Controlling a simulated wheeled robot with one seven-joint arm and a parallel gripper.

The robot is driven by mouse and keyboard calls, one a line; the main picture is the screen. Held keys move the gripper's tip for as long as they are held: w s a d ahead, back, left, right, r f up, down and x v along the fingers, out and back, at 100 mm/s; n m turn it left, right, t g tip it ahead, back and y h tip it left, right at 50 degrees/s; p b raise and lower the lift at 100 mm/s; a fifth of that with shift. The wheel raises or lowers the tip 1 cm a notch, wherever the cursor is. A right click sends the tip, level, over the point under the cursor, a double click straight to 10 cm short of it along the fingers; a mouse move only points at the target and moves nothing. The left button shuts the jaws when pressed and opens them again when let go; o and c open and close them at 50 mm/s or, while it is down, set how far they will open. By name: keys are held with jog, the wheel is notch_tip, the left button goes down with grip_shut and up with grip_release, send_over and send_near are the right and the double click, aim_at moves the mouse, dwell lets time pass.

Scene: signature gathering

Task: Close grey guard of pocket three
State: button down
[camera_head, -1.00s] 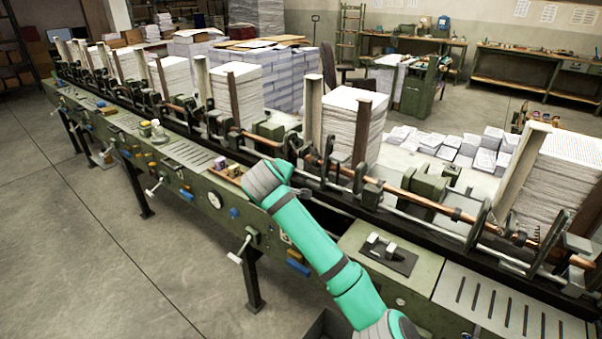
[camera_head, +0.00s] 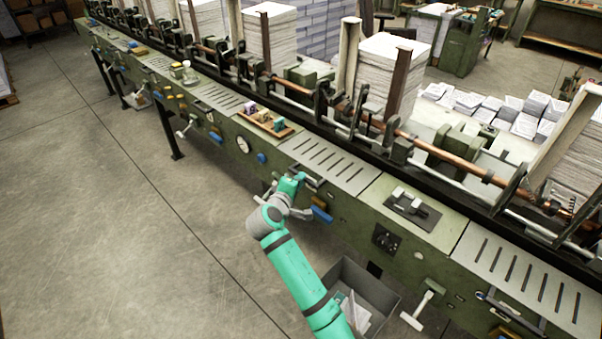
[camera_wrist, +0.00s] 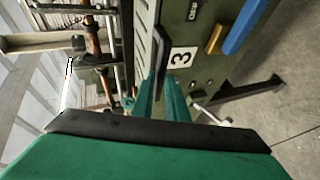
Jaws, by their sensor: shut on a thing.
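The grey guard (camera_head: 325,160) of pocket three is a slotted plate. It lies flat or nearly flat in the deck of the green machine, in line with the neighbouring surfaces. Its surface also shows in the wrist view (camera_wrist: 145,35), beside the white "3" label (camera_wrist: 183,57). My gripper (camera_head: 302,178) is at the guard's front edge, by a dark handle (camera_head: 318,182). In the wrist view my green fingers (camera_wrist: 165,92) are close together at that edge. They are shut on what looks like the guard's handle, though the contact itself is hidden.
A blue block (camera_head: 322,215) and a yellow block sit on the front panel just below. A wooden tray (camera_head: 268,123) with small boxes stands left of the guard. A grey bin (camera_head: 378,290) is on the floor beside my arm. Open floor lies to the left.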

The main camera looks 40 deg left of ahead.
jog(key=shift+s+f, duration=0.2)
jog(key=shift+f, duration=0.9)
jog(key=c, duration=1.8)
grip_release()
jog(key=shift+f, duration=0.15)
jog(key=shift+w, duration=0.1)
jog(key=shift+d, duration=0.1)
jog(key=v, duration=1)
jog(key=shift+s+r, duration=0.25)
jog(key=shift+r, duration=0.3)
